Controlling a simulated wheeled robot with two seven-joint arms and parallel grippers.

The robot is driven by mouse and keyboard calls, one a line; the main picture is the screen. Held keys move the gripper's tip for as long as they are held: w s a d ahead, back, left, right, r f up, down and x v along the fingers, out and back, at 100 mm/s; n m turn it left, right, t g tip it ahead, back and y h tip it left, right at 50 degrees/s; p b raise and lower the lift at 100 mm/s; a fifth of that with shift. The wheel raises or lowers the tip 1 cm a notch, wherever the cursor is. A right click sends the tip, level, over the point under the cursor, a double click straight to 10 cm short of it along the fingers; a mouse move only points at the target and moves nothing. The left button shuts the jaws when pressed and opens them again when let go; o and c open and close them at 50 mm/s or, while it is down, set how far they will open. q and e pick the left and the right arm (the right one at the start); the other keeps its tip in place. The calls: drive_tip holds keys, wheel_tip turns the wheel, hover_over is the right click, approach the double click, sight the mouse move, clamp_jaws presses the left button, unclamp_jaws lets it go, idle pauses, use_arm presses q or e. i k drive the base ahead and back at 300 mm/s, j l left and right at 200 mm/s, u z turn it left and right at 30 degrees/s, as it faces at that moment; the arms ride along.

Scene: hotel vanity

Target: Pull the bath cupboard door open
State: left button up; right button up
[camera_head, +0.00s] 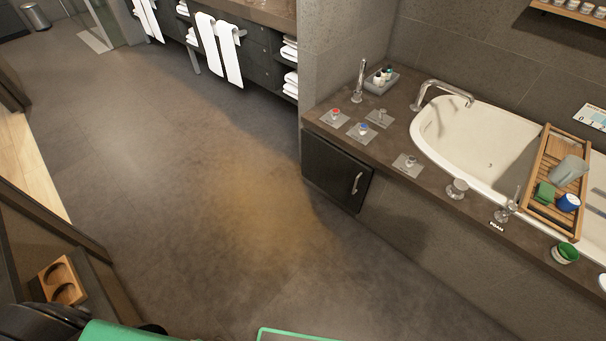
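The bath cupboard door (332,168) is a dark panel set into the end of the stone bath surround, under the counter. It looks shut, flush with its frame. A small silver upright handle (357,183) sits near its right edge. Nothing touches the door or the handle. Neither my left nor my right gripper is in view.
The floor (230,220) before the cupboard is clear. The bath (450,128) has taps and several knobs on its surround (390,150), plus a wooden caddy (545,160). A towel vanity (262,60) stands behind; a wooden holder (62,282) is lower left.

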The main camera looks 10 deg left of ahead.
sight(343, 177)
drive_tip(key=i+j+z, duration=0.1)
drive_tip(key=z, duration=0.35)
drive_tip(key=i+j+z, duration=0.2)
drive_tip(key=z, duration=0.25)
drive_tip(key=i+j+z, duration=0.1)
drive_tip(key=j+z, duration=0.15)
drive_tip(key=z, duration=0.6)
